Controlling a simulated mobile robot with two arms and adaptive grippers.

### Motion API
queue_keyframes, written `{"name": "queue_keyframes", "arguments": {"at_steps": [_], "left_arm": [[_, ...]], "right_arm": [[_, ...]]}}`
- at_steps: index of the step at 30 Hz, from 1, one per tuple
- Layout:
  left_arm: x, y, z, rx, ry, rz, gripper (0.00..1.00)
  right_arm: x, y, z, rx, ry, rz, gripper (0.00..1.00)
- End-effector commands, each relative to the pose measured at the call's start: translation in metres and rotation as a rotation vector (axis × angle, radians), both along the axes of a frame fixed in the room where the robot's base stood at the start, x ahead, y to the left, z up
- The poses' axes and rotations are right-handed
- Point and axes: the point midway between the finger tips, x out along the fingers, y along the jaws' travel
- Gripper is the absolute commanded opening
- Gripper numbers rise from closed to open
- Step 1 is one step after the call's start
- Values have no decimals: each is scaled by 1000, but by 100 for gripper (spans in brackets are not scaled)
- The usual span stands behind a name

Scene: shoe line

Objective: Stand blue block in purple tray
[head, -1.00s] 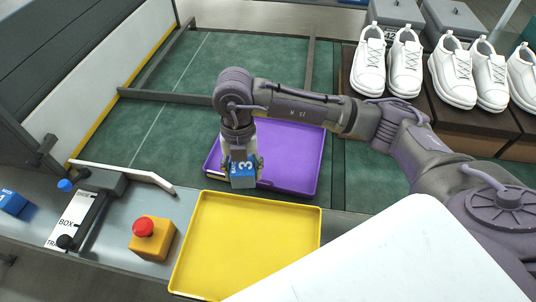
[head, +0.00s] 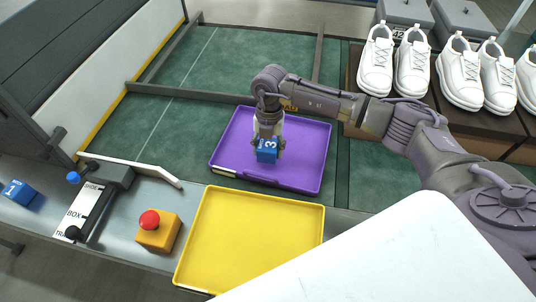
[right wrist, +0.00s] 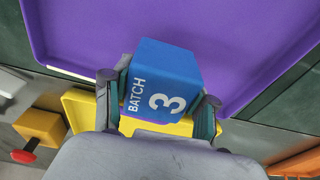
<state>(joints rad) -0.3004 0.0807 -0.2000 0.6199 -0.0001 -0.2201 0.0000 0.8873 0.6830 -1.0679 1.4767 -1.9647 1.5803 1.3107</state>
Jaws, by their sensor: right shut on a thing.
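The blue block (head: 267,151), marked 3, is held by my right gripper (head: 268,142) over the purple tray (head: 305,148) in the head view. In the right wrist view the block (right wrist: 163,80) shows "BATCH 3" on its face, with a finger pressed to each side. The purple tray (right wrist: 240,35) fills the top of that view behind the block. The tray looks empty. I cannot tell whether the block touches the tray floor. My left gripper is not in view.
A yellow tray (head: 250,235) lies in front of the purple tray. A red button on a yellow box (head: 157,232) and a lever (head: 97,203) stand to the left. Another blue block (head: 20,192) lies at far left. White shoes (head: 395,62) stand on boxes at the right.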

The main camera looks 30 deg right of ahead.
Motion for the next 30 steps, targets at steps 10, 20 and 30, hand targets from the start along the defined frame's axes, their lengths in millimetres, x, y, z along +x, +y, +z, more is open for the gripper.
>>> {"name": "queue_keyframes", "arguments": {"at_steps": [10,20,30], "left_arm": [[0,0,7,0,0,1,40],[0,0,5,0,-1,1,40],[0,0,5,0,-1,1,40]], "right_arm": [[-1,1,-36,0,0,0,12],[-1,1,-38,-1,1,0,69],[-1,1,-38,-1,1,0,83]]}}
